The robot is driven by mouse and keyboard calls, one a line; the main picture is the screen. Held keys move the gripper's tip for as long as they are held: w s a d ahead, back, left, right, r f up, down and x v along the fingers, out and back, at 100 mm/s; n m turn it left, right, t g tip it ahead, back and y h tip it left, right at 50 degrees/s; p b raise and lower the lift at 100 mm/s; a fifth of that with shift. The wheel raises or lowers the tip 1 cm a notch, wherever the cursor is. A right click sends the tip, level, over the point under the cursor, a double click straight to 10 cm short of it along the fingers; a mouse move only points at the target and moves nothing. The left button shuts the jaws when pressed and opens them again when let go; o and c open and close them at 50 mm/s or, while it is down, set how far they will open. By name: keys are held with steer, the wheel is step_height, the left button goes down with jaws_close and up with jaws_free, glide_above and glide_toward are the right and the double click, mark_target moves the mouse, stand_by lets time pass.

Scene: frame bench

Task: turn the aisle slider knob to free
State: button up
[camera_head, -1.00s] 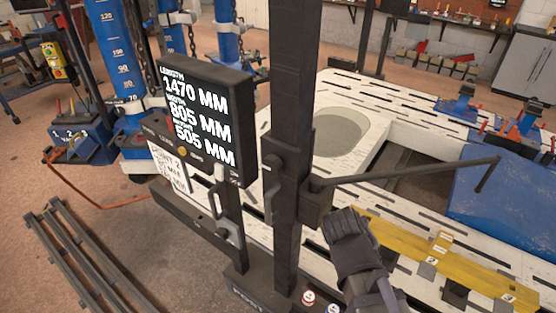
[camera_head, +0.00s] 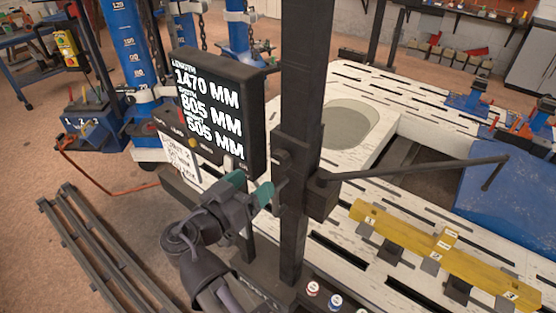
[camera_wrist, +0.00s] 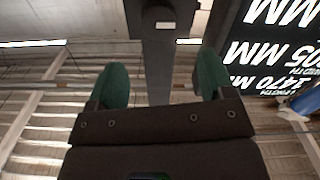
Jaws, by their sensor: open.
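A dark upright post (camera_head: 303,90) stands at the middle of the head view. A black slider block (camera_head: 318,199) with a long thin side arm sits on it. A dark lever-like knob shows on the block's near left side (camera_head: 281,193), partly covered by a green fingertip; its setting cannot be read. My gripper (camera_head: 250,187) is just left of the post, its two green fingertips apart and nothing between them. In the wrist view, my open gripper (camera_wrist: 162,78) has the dark post-like part (camera_wrist: 158,55) running up between its fingers. I cannot tell whether the fingers touch the knob.
A measuring display (camera_head: 215,110) hangs close behind my gripper, left of the post. A white slotted bench (camera_head: 360,215) with a yellow beam (camera_head: 430,245) lies to the right. Dark rails (camera_head: 95,250) lie on the floor at left. Several round buttons (camera_head: 335,301) sit near the post's foot.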

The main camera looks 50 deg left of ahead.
mark_target(278, 161)
steer(key=x, duration=0.9)
steer(key=shift+w, duration=0.2)
steer(key=shift+c, duration=0.2)
steer(key=c, duration=0.9)
